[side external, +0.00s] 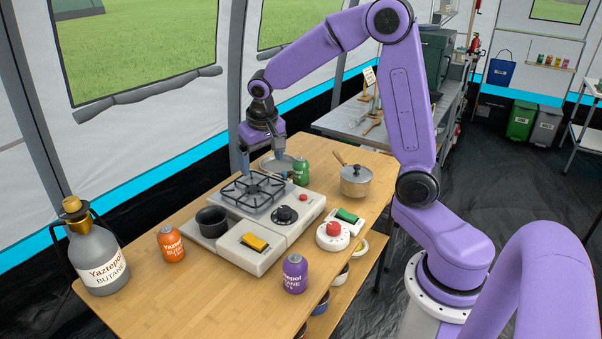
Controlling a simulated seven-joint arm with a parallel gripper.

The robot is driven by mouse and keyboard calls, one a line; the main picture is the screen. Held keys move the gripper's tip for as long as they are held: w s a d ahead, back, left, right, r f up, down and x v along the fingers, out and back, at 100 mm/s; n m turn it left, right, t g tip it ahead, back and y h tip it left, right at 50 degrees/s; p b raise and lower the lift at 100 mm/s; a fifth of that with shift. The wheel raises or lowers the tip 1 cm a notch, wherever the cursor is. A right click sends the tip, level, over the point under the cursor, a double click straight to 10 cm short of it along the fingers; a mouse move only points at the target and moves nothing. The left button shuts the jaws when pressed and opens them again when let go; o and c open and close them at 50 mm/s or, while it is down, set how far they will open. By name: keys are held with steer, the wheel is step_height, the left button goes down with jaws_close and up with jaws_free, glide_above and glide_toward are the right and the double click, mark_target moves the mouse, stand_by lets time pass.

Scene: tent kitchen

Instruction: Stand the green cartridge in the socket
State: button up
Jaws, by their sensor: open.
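The green cartridge (301,172) stands upright on the table behind the stove's right rear side. A dark, round, open-topped holder (211,224), which looks like the socket, sits at the stove's left end; no cartridge shows in it. My gripper (264,164) is open and points down above the back of the stove, left of the green cartridge. Its fingers are apart with nothing visibly held. I cannot tell its exact distance from the cartridge.
The stove (286,232) has a black burner grate (254,189). An orange cartridge (171,245) and a purple cartridge (294,274) stand in front. A grey butane bottle (98,262) stands left; a lidded pot (355,182) and red button (332,232) are right. The front-left table (190,300) is clear.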

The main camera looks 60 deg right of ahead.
steer(key=w+d+f+m+h, duration=0.1)
steer(key=w+d+m, duration=0.4)
steer(key=d, duration=0.5)
steer(key=m+h, duration=0.1)
steer(key=m, duration=0.4)
glide_toward(300, 161)
steer(key=shift+g, duration=0.4)
steer(key=x, duration=0.4)
steer(key=w+x, duration=0.1)
steer(key=x, duration=0.1)
steer(key=shift+a, duration=0.35)
steer(key=shift+d+x, duration=0.2)
steer(key=shift+x, duration=1.25)
steer(key=shift+d+x, duration=0.2)
steer(key=shift+x, duration=1.2)
steer(key=shift+s+r, duration=0.15)
steer(key=c, duration=1.4)
